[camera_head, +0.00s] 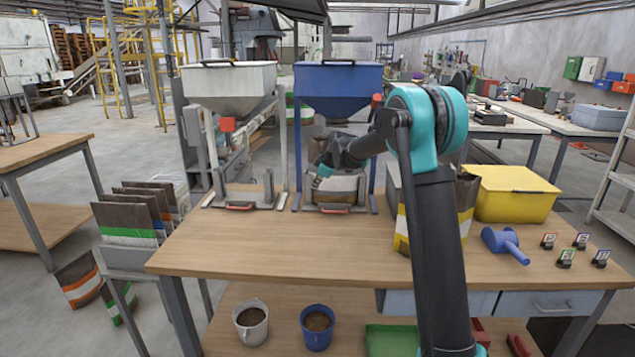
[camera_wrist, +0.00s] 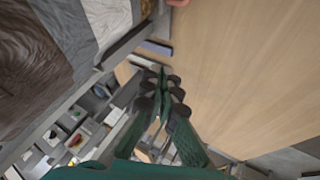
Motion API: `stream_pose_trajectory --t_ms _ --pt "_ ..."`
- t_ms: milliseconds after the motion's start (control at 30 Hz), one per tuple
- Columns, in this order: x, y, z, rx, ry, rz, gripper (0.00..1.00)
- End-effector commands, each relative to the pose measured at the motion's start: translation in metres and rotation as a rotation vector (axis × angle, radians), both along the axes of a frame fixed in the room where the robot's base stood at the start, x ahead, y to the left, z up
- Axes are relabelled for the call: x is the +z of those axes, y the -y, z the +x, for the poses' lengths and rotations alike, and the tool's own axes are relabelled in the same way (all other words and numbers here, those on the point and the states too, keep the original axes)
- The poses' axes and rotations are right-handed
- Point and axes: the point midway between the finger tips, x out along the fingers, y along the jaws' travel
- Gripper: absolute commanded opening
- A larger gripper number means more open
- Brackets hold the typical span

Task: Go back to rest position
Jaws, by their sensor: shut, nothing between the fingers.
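My gripper (camera_head: 317,182) is shut and empty. In the head view, my teal and dark arm reaches over the table to the blue hopper's stand, and my gripper is at the upper left of the bag there. In the wrist view, my gripper (camera_wrist: 165,78) shows its fingertips together with nothing between them. A bag (camera_head: 345,186) with a brown and pale surface stands below the blue hopper (camera_head: 338,88). It also fills the upper left of the wrist view (camera_wrist: 45,60), beside my fingers. I cannot tell whether they touch it.
The wooden table (camera_head: 270,245) is bare in the middle. A white hopper (camera_head: 230,85) stands left of the blue one. A yellow bin (camera_head: 515,195), a blue scoop (camera_head: 505,243) and small tags are at right. Two buckets (camera_head: 251,320) (camera_head: 317,325) stand on the lower shelf.

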Motion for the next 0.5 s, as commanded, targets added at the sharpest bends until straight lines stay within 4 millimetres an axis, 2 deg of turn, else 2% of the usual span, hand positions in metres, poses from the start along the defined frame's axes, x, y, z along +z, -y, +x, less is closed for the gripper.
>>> stream_pose_trajectory --t_ms 167,367,500 --pt "0.004 0.041 -0.043 -0.127 -0.057 0.026 0.00" --pt "-0.001 0.106 -0.128 -0.368 -0.156 0.078 0.00" --pt "-0.012 0.147 -0.193 -0.545 -0.219 0.116 0.00"
